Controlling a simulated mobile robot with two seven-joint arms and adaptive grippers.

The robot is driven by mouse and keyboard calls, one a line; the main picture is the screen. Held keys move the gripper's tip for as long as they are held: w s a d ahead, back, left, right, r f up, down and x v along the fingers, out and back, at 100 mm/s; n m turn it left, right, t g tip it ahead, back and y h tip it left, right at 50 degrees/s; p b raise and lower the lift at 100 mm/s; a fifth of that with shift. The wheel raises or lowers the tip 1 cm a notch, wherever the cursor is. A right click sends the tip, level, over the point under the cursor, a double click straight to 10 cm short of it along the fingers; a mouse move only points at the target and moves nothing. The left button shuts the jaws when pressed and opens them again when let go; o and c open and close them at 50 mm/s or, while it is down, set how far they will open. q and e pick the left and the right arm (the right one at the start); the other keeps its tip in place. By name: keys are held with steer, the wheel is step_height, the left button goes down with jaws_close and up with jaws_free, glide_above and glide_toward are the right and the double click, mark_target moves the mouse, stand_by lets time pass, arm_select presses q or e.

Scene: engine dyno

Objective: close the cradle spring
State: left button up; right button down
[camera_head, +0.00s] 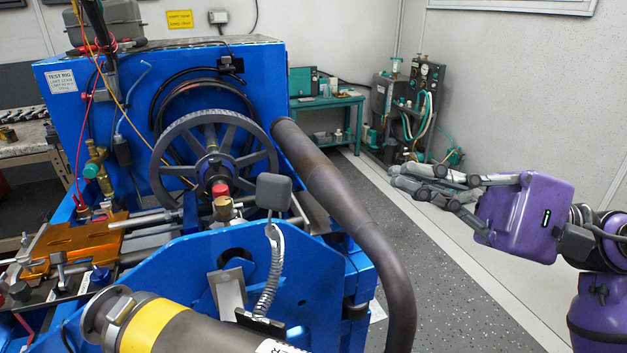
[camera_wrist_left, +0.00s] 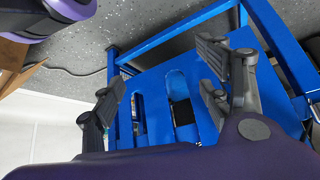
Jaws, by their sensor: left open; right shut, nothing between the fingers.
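A curved grey coil spring (camera_head: 270,272) stands at the front blue plate (camera_head: 185,265) of the test rig in the head view. A dark grey block (camera_head: 273,191) is above its upper end, and its lower end meets a small dark plate (camera_head: 259,321). I take it for the cradle spring; whether it is latched I cannot tell. My right gripper (camera_head: 402,181) is shut and empty, well to the right of the spring. My left gripper (camera_wrist_left: 163,72) shows only in the left wrist view, open, with blue framework behind its fingers. The spring is not recognisable there.
A handwheel (camera_head: 213,158) stands behind the spring. A thick brown pipe (camera_head: 345,198) bends down between the spring and my right gripper. A yellow-banded cylinder (camera_head: 160,325) is at the front. Speckled floor (camera_head: 440,270) is open to the right.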

mark_target(271, 241)
arm_select(q)
steer(key=r+p, duration=0.1)
steer(key=w+r+p, duration=0.1)
steer(key=r+p, duration=0.2)
steer(key=p, duration=0.1)
steer(key=shift+w+a+r, duration=0.15)
steer(key=shift+w+r, duration=0.15)
arm_select(e)
steer(key=s+a+r+n+g+h, duration=0.1)
steer(key=s+a+n, duration=0.1)
steer(key=a, duration=0.9)
steer(key=shift+s+a+r+n+g+h, duration=0.25)
steer(key=shift+n+g+h, duration=0.15)
steer(key=shift+n, duration=0.4)
arm_select(q)
steer(key=shift+w, duration=0.15)
